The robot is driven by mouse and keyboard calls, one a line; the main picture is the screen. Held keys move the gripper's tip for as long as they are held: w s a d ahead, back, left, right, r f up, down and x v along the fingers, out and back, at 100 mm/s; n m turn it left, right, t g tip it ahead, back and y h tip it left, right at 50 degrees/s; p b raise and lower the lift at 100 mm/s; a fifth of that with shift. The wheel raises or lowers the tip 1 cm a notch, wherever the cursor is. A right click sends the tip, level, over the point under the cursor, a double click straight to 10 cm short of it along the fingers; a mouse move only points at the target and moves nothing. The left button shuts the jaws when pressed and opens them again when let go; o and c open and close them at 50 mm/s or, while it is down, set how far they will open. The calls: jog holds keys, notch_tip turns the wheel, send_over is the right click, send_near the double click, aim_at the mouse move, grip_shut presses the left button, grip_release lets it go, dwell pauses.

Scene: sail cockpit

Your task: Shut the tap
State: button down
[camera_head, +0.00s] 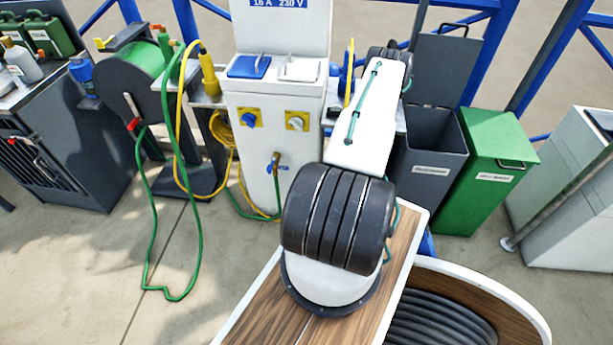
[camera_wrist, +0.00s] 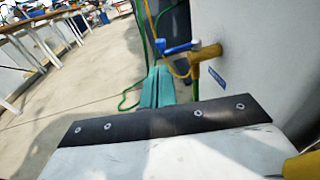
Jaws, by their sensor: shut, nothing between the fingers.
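The brass tap (camera_head: 276,158) with a blue handle sticks out of the front of the white service pedestal (camera_head: 250,150). In the wrist view the tap (camera_wrist: 206,54) comes out of the white wall at right, and its blue lever (camera_wrist: 178,48) points left in the picture. My gripper (camera_wrist: 160,72) shows as two teal fingers, shut together and empty. The fingertips appear just below the lever in the wrist view; I cannot tell whether they touch it. In the head view my gripper is not visible, and my own arm covers the area right of the tap.
A green hose (camera_head: 198,235) runs from the hose reel (camera_head: 140,80) across the floor, with a yellow cable (camera_head: 180,130) beside it. Grey bin (camera_head: 430,150) and green bin (camera_head: 495,160) stand right of the pedestal. Floor at left front is clear.

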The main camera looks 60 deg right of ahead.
aim_at(271, 170)
jog(key=x, duration=1)
